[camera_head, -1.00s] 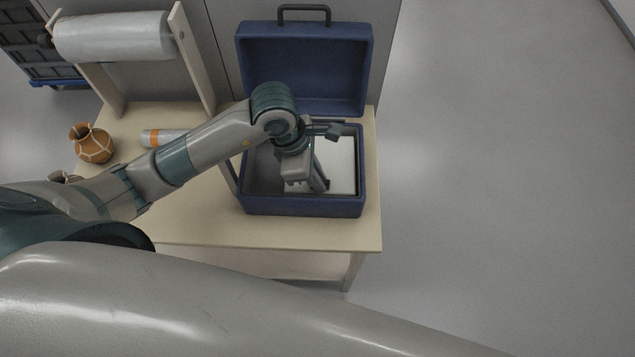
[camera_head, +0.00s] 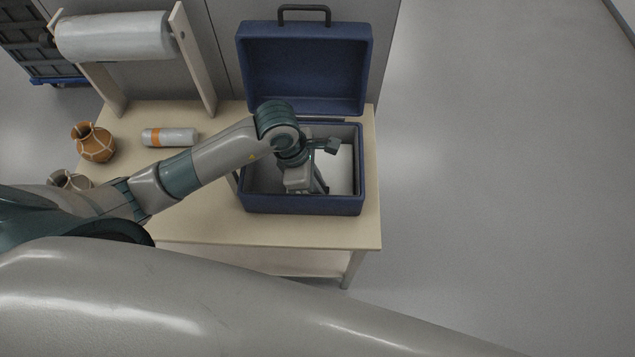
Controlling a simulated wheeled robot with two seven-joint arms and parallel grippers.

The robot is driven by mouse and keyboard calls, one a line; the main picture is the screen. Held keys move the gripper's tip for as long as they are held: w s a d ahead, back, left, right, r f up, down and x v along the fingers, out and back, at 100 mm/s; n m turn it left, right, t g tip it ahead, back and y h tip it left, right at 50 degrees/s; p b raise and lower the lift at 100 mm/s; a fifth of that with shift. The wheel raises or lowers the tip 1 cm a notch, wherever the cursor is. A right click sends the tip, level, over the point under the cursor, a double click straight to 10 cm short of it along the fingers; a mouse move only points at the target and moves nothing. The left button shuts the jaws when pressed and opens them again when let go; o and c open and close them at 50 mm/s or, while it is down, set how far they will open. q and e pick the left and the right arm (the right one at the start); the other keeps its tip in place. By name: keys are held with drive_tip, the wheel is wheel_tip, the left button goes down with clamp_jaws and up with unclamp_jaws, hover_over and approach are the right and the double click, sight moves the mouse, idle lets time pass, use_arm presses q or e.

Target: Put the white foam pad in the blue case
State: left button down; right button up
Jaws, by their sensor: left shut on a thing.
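The blue case (camera_head: 304,204) stands on the table with its lid open and tipped back. The white foam pad (camera_head: 343,168) shows inside the case as a flat white area on the right side. My left gripper (camera_head: 318,187) reaches down into the case at the left edge of the white area and is shut on the pad. The wrist and gripper hide the pad's left part and the grip itself. I cannot tell whether the pad touches the case floor. My right gripper is not in view.
On the wooden table (camera_head: 220,228), a jar with pale bands (camera_head: 93,143), another vessel (camera_head: 68,180) and a white cylinder with an orange band (camera_head: 170,137) stand or lie left of the case. A white roll (camera_head: 115,38) hangs on a wooden stand behind them. Floor at right is clear.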

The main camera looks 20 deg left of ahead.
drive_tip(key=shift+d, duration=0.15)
use_arm(q)
drive_tip(key=shift+f, duration=0.15)
drive_tip(key=c, duration=2.1)
unclamp_jaws()
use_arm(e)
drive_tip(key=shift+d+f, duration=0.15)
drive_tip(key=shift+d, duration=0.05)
